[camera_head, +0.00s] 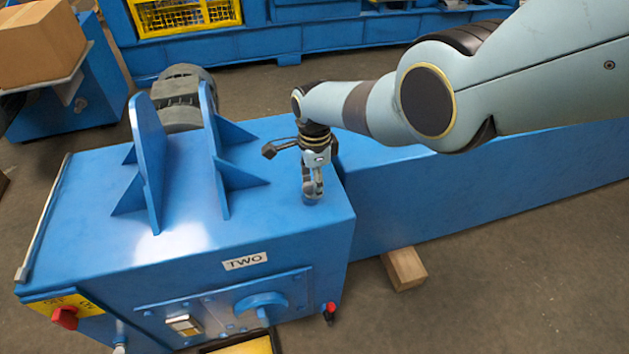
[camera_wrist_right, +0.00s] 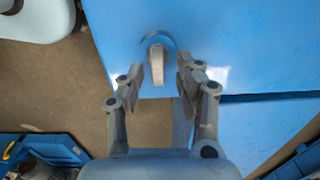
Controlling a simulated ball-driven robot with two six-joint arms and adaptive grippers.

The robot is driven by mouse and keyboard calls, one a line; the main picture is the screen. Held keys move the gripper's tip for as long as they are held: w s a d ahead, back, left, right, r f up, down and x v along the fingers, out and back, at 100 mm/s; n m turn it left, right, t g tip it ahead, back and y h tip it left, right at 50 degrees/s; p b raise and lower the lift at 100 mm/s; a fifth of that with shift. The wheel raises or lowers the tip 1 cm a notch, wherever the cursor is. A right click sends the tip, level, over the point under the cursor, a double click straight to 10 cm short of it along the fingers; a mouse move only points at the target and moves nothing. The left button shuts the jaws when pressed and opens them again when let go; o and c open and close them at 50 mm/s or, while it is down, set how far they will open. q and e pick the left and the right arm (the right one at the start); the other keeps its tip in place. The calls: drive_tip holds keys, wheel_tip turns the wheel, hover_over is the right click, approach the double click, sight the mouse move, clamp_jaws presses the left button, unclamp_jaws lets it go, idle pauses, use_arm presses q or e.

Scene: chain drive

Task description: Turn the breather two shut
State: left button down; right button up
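The breather, a small round blue fitting with a pale lever-like handle (camera_wrist_right: 157,68), sits on the blue machine surface in the right wrist view. Its handle points down the picture. My right gripper (camera_wrist_right: 157,78) is open, with one finger on each side of the handle; the right finger looks closer to it. I see no clear contact. In the head view my right gripper (camera_head: 313,185) points down at the right part of the blue box top, near the TWO label (camera_head: 245,261), and mostly hides the breather there. My left gripper is not in view.
Upright blue bracket plates (camera_head: 150,150) and a grey motor (camera_head: 180,98) stand left of my gripper. The box front carries a blue dial (camera_head: 262,307), a red knob (camera_head: 65,318) and a small red-tipped lever (camera_head: 330,309). A wooden block (camera_head: 404,268) lies on the floor.

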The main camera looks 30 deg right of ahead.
wheel_tip(320, 180, up, 12)
idle(0.7)
idle(0.4)
